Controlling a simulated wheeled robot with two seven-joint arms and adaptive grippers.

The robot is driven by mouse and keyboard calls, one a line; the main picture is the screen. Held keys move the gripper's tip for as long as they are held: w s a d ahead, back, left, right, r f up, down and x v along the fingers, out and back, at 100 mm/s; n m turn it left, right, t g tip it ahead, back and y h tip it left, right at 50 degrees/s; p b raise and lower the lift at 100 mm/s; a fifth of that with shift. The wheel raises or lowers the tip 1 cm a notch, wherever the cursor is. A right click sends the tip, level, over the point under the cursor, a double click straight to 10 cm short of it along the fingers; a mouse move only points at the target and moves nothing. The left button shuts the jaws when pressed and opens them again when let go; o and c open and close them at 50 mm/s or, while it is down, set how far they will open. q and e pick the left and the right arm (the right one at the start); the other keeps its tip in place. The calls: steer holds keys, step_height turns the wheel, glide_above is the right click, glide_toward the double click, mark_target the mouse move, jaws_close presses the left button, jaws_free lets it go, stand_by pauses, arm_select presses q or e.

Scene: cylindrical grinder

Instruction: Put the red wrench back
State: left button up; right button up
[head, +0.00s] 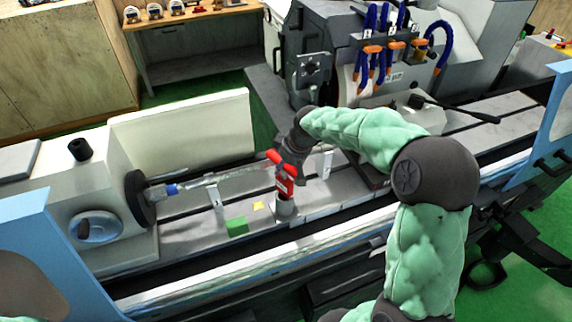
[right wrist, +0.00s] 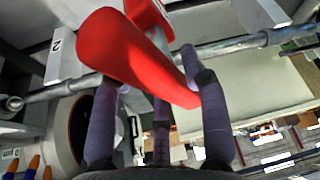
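The red wrench (head: 284,182) is at my right gripper (head: 290,158), above the machine bed. Its lower red part with a pale label hangs over or stands on a grey round piece (head: 284,209); I cannot tell whether they touch. In the right wrist view the wrench's thick red handle (right wrist: 130,55) runs diagonally between the purple fingers of the right gripper (right wrist: 155,70). It hides the tips of the left and middle fingers, and the gripper looks shut on it. My left gripper is not in view.
A clear-looking shaft (head: 225,177) runs from the left headstock (head: 137,195). A white bracket (head: 217,198), a green block (head: 237,227) and a yellow piece (head: 258,206) are on the bed. The grinding head with blue hoses (head: 370,60) stands behind my right arm.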

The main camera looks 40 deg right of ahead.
steer(key=shift+o, duration=0.4)
steer(key=shift+r, duration=0.15)
steer(key=shift+s+r, duration=0.1)
steer(key=shift+r, duration=0.25)
steer(key=v, duration=1.1)
steer(key=shift+s+r+p, duration=0.1)
steer(key=shift+r+p, duration=0.05)
steer(key=shift+p, duration=0.2)
steer(key=shift+r, duration=0.15)
